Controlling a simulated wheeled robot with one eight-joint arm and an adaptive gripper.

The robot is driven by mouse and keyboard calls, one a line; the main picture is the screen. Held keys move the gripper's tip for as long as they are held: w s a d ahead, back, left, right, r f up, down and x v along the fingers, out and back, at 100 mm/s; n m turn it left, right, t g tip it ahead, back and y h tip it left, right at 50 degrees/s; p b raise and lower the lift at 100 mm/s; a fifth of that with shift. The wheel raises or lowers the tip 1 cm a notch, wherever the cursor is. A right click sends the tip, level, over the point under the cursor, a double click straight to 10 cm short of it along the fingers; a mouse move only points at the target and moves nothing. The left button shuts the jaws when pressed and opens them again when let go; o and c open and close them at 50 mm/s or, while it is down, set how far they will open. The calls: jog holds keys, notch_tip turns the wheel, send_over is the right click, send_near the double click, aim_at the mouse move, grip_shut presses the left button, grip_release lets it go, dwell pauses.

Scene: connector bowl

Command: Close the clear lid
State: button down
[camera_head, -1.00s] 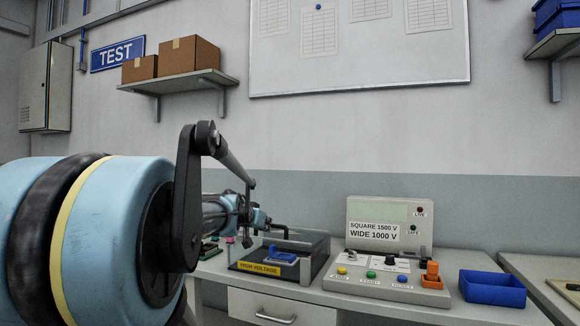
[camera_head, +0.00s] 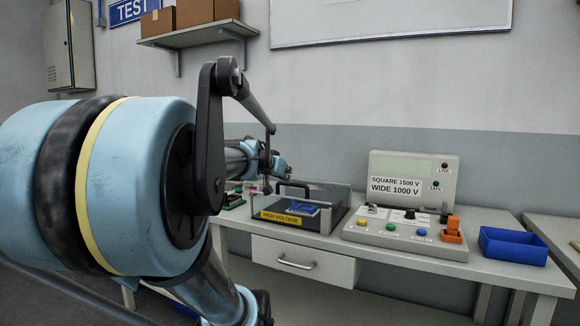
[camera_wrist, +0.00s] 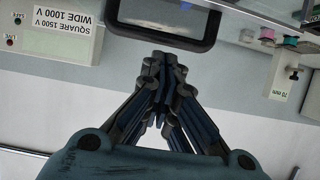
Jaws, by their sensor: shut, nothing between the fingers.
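The test box (camera_head: 268,224) with a yellow "HIGH VOLTAGE" label stands on the bench in the head view, a blue part (camera_head: 303,207) visible inside. A black bar handle (camera_head: 293,184) shows at its top. The clear lid itself is hard to make out, and I cannot tell its angle. In the wrist view, which looks inverted, a dark rounded frame (camera_wrist: 165,38), apparently the handle, lies just beyond my gripper (camera_wrist: 165,58). My gripper is shut and empty. In the head view my gripper (camera_head: 270,183) is small and partly hidden by my arm, near the handle; contact is unclear.
A test console (camera_head: 410,225) with buttons and a display stands right of the box, with an orange part (camera_head: 453,230) on it. A blue bin (camera_head: 513,246) sits at the bench's right. A shelf (camera_head: 200,36) with cartons hangs on the wall above.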

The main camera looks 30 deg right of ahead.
jog(key=f+v, duration=0.2)
jog(key=v, duration=0.8)
jog(key=shift+s+a, duration=0.3)
jog(key=shift+a, duration=0.1)
jog(key=shift+r, duration=0.1)
jog(key=s+a+f+n+g+y, duration=0.1)
jog(key=s+a+f+n+y, duration=0.2)
jog(key=a+f, duration=0.4)
jog(key=s+a+f+n+g+y, duration=0.2)
jog(key=a+f, duration=0.5)
jog(key=f, duration=0.6)
jog(key=s+a+f+n+g+y, duration=0.2)
jog(key=s+a+f+n+y, duration=0.2)
jog(key=f, duration=0.6)
jog(key=a+n+y, duration=0.2)
jog(key=a, duration=0.1)
jog(key=shift+a+f+n, duration=0.2)
jog(key=shift+f+n, duration=0.1)
jog(key=shift+f, duration=0.1)
